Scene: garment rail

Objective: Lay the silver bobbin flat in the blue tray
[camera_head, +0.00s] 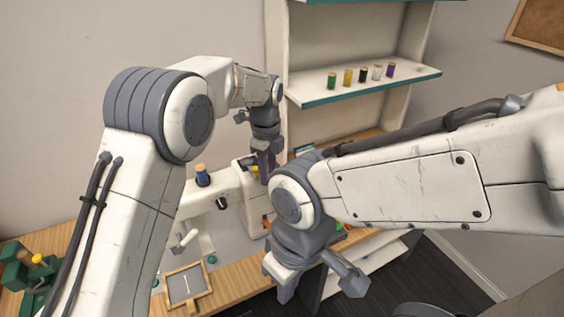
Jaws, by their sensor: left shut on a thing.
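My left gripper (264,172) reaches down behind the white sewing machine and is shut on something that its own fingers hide. I cannot make out whether this is the silver bobbin. I cannot pick out the blue tray for certain. My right gripper (286,293) points down in the near middle, in front of the table's right part. Its fingers are seen edge-on, so its opening is unclear, and my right arm hides much of the table's right side.
The sewing machine (222,212) carries a blue spool (202,175). A wooden-framed tray (205,300) lies at the table's front. A green machine (22,272) stands at the left. Several spools, one a whitish spool (377,72), stand on the wall shelf (350,93).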

